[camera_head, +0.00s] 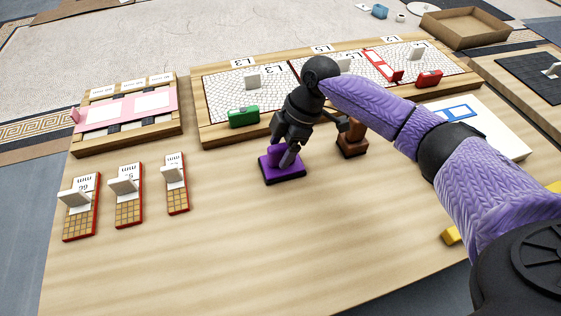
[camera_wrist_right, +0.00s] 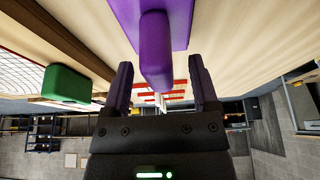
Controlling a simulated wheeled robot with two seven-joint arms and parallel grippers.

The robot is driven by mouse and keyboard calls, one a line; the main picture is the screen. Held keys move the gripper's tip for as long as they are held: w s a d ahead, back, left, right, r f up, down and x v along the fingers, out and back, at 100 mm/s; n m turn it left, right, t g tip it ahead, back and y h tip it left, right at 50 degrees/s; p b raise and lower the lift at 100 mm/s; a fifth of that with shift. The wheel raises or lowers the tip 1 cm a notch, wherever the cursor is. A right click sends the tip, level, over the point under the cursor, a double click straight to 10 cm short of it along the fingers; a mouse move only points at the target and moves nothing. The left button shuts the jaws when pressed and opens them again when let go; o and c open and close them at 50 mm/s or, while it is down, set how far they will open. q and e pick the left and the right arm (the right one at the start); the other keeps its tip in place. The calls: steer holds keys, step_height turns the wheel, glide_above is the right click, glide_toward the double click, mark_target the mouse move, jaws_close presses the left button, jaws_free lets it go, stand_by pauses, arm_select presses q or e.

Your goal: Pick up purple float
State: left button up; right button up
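The purple float (camera_head: 268,166) sits on the wooden table near the middle of the head view, with a dark base and a raised purple handle. In the right wrist view, its handle (camera_wrist_right: 156,50) extends between the two fingers. My right gripper (camera_wrist_right: 160,72) is open around the handle, with a visible gap on each side. In the head view, my right gripper (camera_head: 287,150) is right over the float and hides part of it. My left gripper is not in view.
A brown block tool (camera_head: 352,143) stands just right of the float. A green block (camera_head: 243,117) lies behind it on the edge of the mosaic panel frame (camera_head: 215,137). Red-edged tile trays (camera_head: 128,207) stand to the left. The front table area is clear.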

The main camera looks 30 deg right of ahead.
jaws_close()
